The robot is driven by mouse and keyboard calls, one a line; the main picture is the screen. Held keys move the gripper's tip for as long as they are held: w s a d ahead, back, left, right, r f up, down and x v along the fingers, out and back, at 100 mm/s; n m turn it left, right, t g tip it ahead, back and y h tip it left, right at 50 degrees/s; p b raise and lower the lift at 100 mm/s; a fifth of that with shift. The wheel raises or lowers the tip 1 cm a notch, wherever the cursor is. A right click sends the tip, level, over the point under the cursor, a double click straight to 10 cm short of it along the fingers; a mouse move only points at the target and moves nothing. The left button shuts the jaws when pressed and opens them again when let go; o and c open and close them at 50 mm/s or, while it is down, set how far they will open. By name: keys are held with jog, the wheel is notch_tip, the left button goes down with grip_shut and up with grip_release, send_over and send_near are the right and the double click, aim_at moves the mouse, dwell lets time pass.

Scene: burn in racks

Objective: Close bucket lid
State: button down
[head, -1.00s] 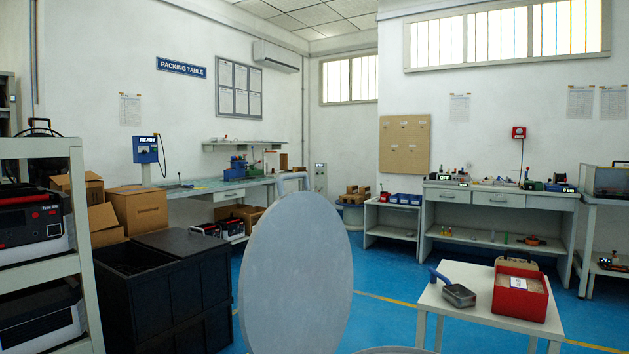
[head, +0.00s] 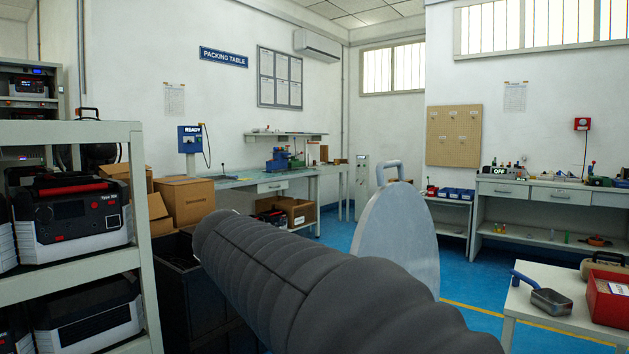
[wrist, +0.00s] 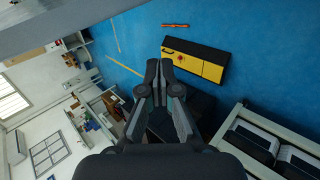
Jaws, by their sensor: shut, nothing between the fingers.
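The bucket lid (head: 398,235) is a large grey disc with a loop handle (head: 390,172) on its upper edge. It stands raised, nearly upright, right of centre in the head view. My dark ribbed arm crosses in front of its lower part and hides it; the bucket cannot be made out. My gripper (wrist: 159,70) shows in the wrist view, with its fingers together and empty. It is outside the head view. A grey surface along the wrist view's top left may be the lid, but I cannot tell. No contact with the lid shows.
A shelf rack (head: 138,210) with power units stands close on the left, and shows at lower right in the wrist view. A black crate (head: 180,255) stands beside it. A white table (head: 540,305) with a scoop and red box is at right. Blue floor lies beyond.

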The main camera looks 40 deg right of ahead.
jog(key=w+d+r+m+g+h+b, duration=0.1)
jog(key=w+d+r+m+g+h, duration=0.2)
jog(key=w+d+r+g+h, duration=0.45)
jog(key=w+d+r+m+g+h+b, duration=0.25)
jog(key=w+d+r+g, duration=0.2)
jog(key=w+r, duration=0.4)
jog(key=s+d+r, duration=0.5)
jog(key=s+d, duration=0.4)
jog(key=shift+s+d+r, duration=0.3)
jog(key=shift+d+r, duration=0.05)
jog(key=shift+n, duration=0.25)
